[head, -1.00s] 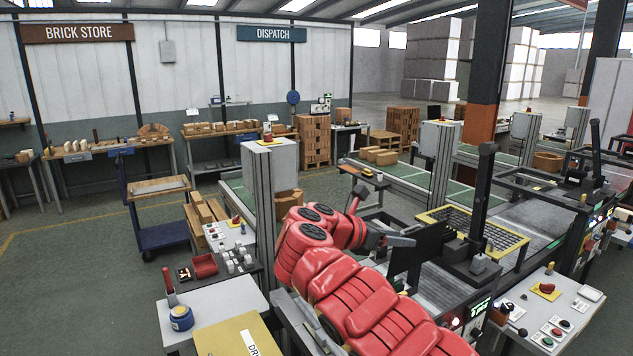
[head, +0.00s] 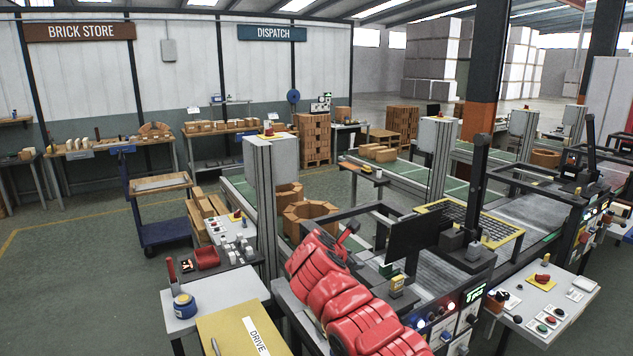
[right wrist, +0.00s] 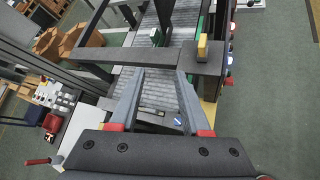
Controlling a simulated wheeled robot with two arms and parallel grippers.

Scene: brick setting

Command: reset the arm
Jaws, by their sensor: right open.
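My right arm (head: 345,300), red and segmented, reaches up from the bottom of the head view beside the conveyor machine. My right gripper (head: 348,234) is at its far end, small and partly hidden by the arm. In the right wrist view the right gripper (right wrist: 160,72) has its two grey fingers apart, with nothing between them. The fingers point over the grey roller conveyor (right wrist: 185,32). My left gripper is not in view.
A dark frame bar with a yellow-topped box (right wrist: 202,47) lies close past the fingertips in the wrist view. A black monitor (head: 415,240) stands right of the arm. A yellow folder (head: 235,335) lies on the front-left table. Open floor (head: 90,290) is at left.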

